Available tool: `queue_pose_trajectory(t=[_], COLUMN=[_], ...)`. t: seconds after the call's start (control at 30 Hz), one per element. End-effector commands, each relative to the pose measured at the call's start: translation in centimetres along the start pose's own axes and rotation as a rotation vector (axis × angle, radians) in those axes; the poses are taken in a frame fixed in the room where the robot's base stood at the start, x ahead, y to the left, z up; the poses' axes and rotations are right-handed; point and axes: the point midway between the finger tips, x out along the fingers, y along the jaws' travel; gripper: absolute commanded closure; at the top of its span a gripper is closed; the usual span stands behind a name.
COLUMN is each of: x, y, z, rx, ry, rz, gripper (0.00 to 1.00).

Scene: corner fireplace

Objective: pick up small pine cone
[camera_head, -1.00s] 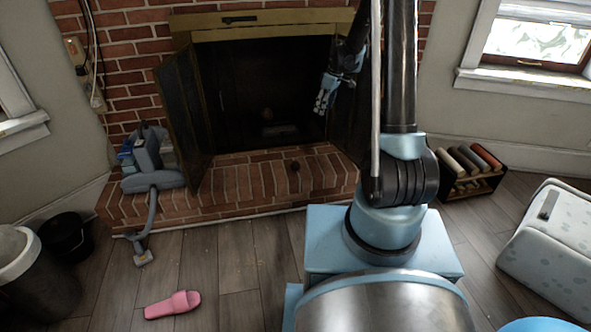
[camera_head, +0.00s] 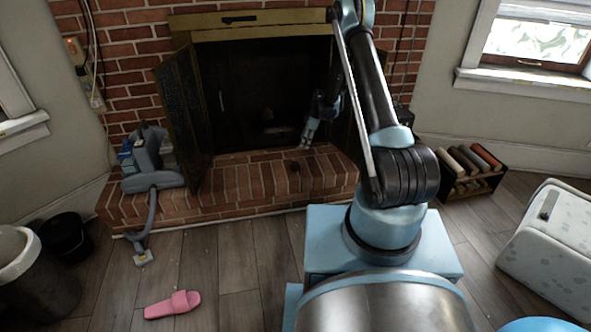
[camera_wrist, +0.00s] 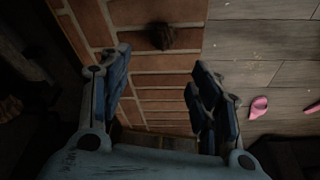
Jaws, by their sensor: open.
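The small pine cone (camera_head: 294,164) is a dark brown lump on the brick hearth in front of the fireplace opening. In the wrist view the pine cone (camera_wrist: 160,36) lies on the bricks near the top, ahead of my fingers and roughly between their lines. My gripper (camera_head: 305,146) is above the hearth, a little right of and behind the pine cone in the head view. In the wrist view my gripper (camera_wrist: 158,85) has its two blue-padded fingers wide apart with nothing between them. The pine cone and fingers are apart.
The brick hearth (camera_head: 240,187) is bare around the pine cone. An open fireplace door (camera_head: 184,115) and a grey vacuum cleaner (camera_head: 152,160) stand left. A pink slipper (camera_head: 172,304) lies on the floor. A rack of rolls (camera_head: 468,172) stands right. A dim object lies inside the fireplace.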

Motion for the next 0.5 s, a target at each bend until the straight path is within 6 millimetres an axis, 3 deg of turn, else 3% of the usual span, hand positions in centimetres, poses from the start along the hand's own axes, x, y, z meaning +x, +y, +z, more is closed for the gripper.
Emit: queue_pose_trajectory(t=[0.5], x=[7.0], y=[0.0], z=[0.0], rx=[-0.003], ry=[0.001], rz=[0.000], gripper=[0.43])
